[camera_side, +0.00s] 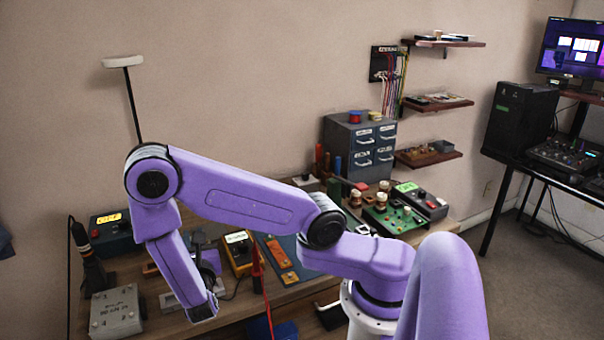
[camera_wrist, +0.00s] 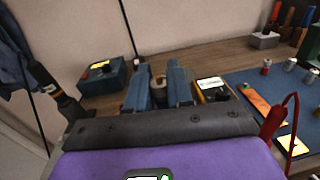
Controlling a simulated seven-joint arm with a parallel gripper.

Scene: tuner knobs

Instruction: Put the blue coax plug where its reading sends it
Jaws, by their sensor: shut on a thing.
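My gripper (camera_wrist: 159,88) shows in the wrist view with its two blue fingers closed on a small tan and grey piece (camera_wrist: 158,78). Most of that piece is hidden between the fingers, and I cannot make out whether it is the blue coax plug. A dark teal meter box with a yellow display (camera_side: 110,231) stands at the back left of the bench and shows left of the fingers in the wrist view (camera_wrist: 103,76). A yellow meter with a lit display (camera_side: 238,252) stands beside my forearm; a lit meter (camera_wrist: 212,89) shows right of the fingers in the wrist view.
Several small plugs, one red (camera_wrist: 266,67), stand on a blue mat (camera_wrist: 245,82). A green board with knobs (camera_side: 390,217) is at the back right. A grey box (camera_side: 115,311) sits front left. A dark upright tool (camera_side: 90,262) and a red lead (camera_wrist: 283,118) stand close.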

